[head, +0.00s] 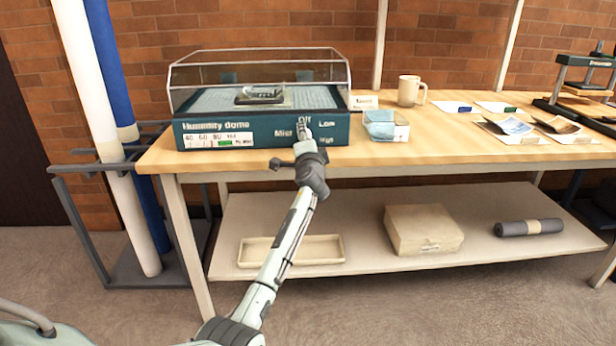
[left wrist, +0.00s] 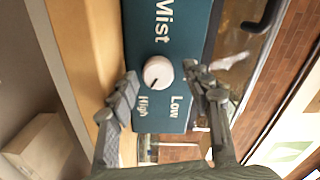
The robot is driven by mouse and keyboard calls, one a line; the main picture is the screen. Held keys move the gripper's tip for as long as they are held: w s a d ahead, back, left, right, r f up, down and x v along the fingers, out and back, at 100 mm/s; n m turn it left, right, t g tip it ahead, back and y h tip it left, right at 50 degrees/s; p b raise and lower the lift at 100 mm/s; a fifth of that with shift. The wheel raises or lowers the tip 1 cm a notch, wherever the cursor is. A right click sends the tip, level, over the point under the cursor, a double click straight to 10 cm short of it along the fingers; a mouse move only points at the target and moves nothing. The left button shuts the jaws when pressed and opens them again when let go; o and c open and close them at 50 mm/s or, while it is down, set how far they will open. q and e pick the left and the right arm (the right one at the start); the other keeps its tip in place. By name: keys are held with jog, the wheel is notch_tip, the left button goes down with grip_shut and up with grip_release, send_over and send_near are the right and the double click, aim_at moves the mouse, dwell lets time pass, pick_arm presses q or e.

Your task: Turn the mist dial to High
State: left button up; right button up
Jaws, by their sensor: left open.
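The mist dial (left wrist: 158,72) is a small round white knob on the teal front panel (left wrist: 165,30) of the humidity dome. In the left wrist view "Mist" is printed above it, and "High" and "Low" below it. A dark mark shows on the knob, but I cannot tell surely which label it points at. My left gripper (left wrist: 161,85) is open, its fingers on either side of the dial with gaps to it. In the head view the left gripper (head: 304,132) is at the panel and hides the dial. My right gripper is not in view.
The humidity dome (head: 215,130) with its clear cover stands on the wooden table (head: 440,150). A blue-filled clear box (head: 386,127) and a small card (head: 364,102) stand close to its right. A mug (head: 410,90) is farther back. The shelf below holds a box (head: 423,230).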

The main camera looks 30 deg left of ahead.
pick_arm(q)
jog(key=shift+f, duration=0.25)
